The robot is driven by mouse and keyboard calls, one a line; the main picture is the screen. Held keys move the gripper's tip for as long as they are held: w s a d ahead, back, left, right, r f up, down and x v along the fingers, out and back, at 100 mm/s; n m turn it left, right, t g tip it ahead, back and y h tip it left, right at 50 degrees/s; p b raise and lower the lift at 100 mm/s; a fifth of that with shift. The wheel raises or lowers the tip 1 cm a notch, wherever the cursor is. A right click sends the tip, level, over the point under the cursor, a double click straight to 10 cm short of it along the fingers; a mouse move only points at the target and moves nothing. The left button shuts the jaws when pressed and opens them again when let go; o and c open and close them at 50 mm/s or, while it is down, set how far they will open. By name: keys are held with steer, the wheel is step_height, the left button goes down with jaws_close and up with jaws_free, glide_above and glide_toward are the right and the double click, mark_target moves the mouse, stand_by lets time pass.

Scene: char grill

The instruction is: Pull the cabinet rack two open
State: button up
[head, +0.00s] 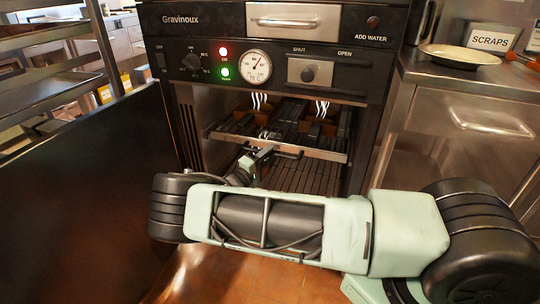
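The Gravinoux char grill cabinet (270,75) stands ahead with its dark door (75,190) swung open to the left. Inside is a rack (315,153) with a metal front edge, bearing dark blocks or bars. A lower slatted rack (300,178) shows beneath it. I cannot tell which one is numbered two. My gripper (277,153) is at the front edge of the upper rack, left of its middle. The fingers are small and dark here, and whether they are shut on the edge is not clear. My arm hides the lower part of the cabinet.
A steel counter (430,72) with a drawer stands close on the right, bearing a plate (456,58) and a SCRAPS sign (493,37). Metal shelving (50,75) is at the left behind the open door. Tiled floor (215,275) shows below my arm.

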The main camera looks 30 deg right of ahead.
steer(key=shift+w+d+r, duration=0.15)
steer(key=shift+w+d, duration=0.05)
steer(key=shift+d, duration=0.5)
jaws_close()
steer(key=s+a+p, duration=0.1)
steer(key=s+a, duration=0.9)
steer(key=a, duration=0.3)
steer(key=s+a+p, duration=0.1)
steer(key=s+a, duration=1)
steer(key=a, duration=0.3)
steer(key=shift+s+a, duration=0.25)
steer(key=shift+a, duration=0.05)
steer(key=shift+p, duration=0.3)
jaws_free()
